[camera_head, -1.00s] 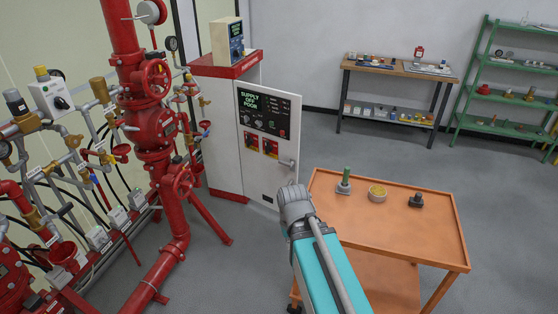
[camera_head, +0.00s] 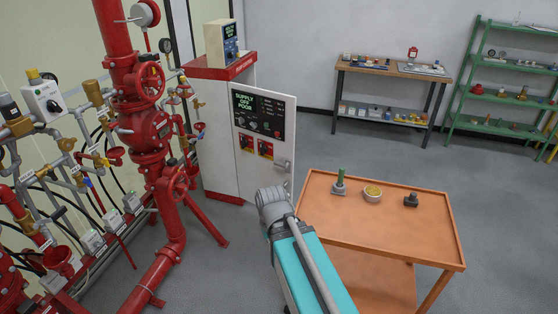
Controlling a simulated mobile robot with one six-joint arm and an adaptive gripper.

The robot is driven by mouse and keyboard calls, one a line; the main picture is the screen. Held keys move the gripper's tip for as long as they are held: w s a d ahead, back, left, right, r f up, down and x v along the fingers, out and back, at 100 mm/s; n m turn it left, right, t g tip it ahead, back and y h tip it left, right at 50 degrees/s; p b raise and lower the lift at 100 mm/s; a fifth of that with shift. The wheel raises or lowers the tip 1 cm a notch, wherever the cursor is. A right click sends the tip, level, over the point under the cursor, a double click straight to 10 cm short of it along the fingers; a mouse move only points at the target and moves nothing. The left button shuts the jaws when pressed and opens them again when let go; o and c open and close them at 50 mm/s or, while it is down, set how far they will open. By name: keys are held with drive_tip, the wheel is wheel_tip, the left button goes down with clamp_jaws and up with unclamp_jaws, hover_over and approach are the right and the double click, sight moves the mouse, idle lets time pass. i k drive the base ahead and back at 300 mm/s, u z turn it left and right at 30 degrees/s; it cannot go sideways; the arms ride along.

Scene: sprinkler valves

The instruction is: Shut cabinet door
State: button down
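The cabinet (camera_head: 218,165) is white with a red top and stands against the back wall, left of the middle. Its door (camera_head: 272,187) stands open, swung out to the right. The door carries a black panel reading "SUPPLY OFF POOR", two red-and-yellow switches and a handle (camera_head: 283,164) near its right edge. My arm, with a teal link, reaches up from the bottom, and its grey end joint (camera_head: 272,203) overlaps the lower part of the door in the picture. My gripper cannot be made out; it is hidden beyond that joint. I cannot tell whether it touches the door.
An orange cart (camera_head: 410,235) stands close on the right, bearing a green-topped part (camera_head: 340,181), a yellow-filled bowl (camera_head: 372,194) and a dark fitting (camera_head: 411,200). Red pipes and valves (camera_head: 150,130) fill the left. Open grey floor lies behind the cart.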

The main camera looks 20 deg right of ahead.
sight(259, 106)
drive_tip(key=u, duration=0.05)
drive_tip(key=i, duration=0.95)
drive_tip(key=z, duration=0.1)
